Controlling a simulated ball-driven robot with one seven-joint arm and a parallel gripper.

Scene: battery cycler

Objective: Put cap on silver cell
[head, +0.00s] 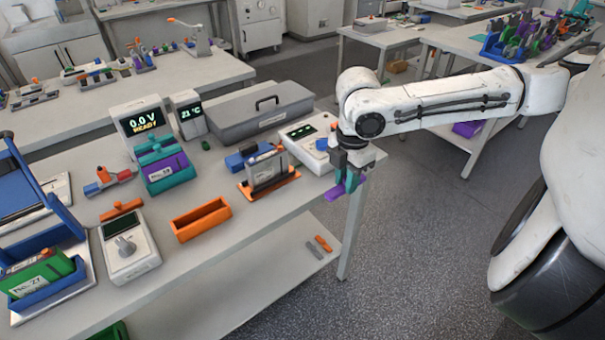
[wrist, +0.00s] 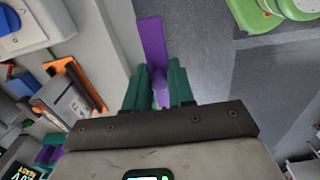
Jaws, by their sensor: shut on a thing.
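The silver cell (head: 267,168) stands upright in an orange holder (head: 287,180) near the front edge of the bench. It also shows in the wrist view (wrist: 64,100), left of my gripper, with the orange holder around it. My gripper (head: 347,186) is right of the cell, past the bench edge and over the floor. Its green fingers are shut on a purple piece (wrist: 152,45), apparently the cap. The piece shows as a long flat bar with a part between the fingers, which hide some of it. The gripper and cell are apart.
An empty orange tray (head: 201,219) lies left of the cell. A white device with a small display (head: 309,141) and a grey toolbox (head: 250,112) stand behind it. A blue block (head: 240,158) is close to the cell. The air between gripper and cell looks clear.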

